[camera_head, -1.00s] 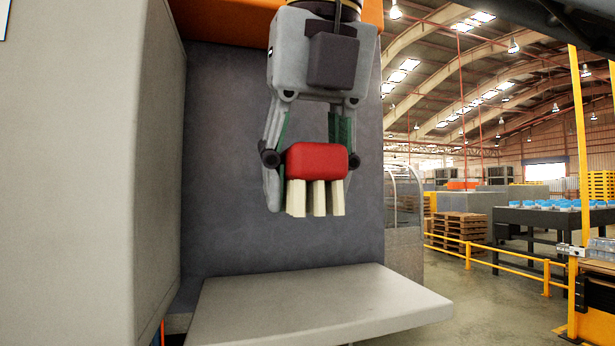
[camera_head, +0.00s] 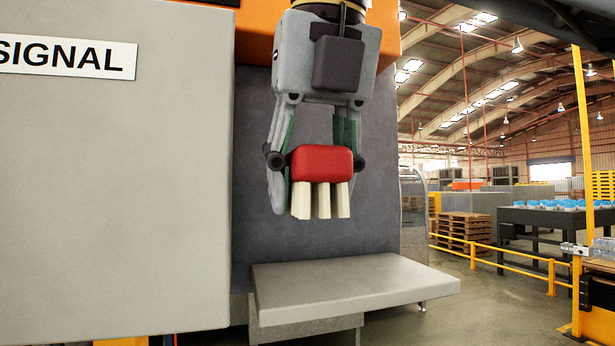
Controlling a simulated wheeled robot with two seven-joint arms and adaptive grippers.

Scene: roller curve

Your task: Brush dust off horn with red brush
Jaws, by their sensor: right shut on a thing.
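The red brush (camera_head: 322,163) has a red block on top and pale cream bristle tufts pointing down. My right gripper (camera_head: 318,168) comes down from the top and is shut on the brush. It holds the brush in the air above a grey shelf, in front of a dark grey panel. No horn can be made out in the view. My left gripper is not in view.
A grey shelf (camera_head: 350,292) juts out below the brush, bare on top. A large grey cabinet (camera_head: 120,200) with a SIGNAL sign (camera_head: 68,57) fills the left. Yellow railings (camera_head: 500,258), pallets (camera_head: 465,228) and a dark table (camera_head: 550,221) stand at the right.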

